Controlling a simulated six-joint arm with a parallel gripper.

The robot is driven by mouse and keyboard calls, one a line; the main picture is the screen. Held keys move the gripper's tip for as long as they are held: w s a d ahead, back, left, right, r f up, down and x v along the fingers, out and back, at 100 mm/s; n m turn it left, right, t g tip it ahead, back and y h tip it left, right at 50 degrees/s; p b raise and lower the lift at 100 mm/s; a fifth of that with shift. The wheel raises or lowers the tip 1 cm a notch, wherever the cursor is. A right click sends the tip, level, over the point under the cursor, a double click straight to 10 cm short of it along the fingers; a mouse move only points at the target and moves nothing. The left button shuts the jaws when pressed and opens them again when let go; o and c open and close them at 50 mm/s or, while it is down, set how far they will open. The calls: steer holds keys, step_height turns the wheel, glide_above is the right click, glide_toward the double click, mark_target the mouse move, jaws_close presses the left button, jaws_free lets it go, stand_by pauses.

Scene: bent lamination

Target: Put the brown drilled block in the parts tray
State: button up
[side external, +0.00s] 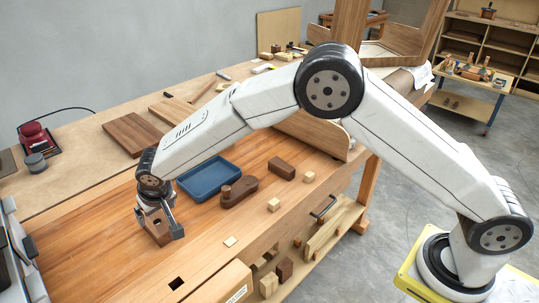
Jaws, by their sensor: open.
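The brown drilled block (158,238) stands on the wooden bench at the left, with a dark hole showing in its face. My gripper (157,221) is open and lowered over it, with one finger on either side of its upper part. I cannot tell whether the fingers touch it. The wrist hides the top of the block. The blue parts tray (226,189), shallow and rectangular, lies behind and to the right of the block. Its visible floor looks empty, and my arm passes above its far side.
A dark brown rounded piece with a knob (239,191) lies just right of the tray, with a brown block (281,169) beyond it. Small pale cubes (274,204) and a flat pale chip (230,241) lie nearby.

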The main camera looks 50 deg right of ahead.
mark_target(158, 224)
steer(key=shift+x, duration=1.2)
steer(key=shift+x, duration=2.6)
steer(key=shift+w+d, duration=0.1)
steer(key=shift+c, duration=0.2)
steer(key=shift+r, duration=0.1)
steer(key=c, duration=1.2)
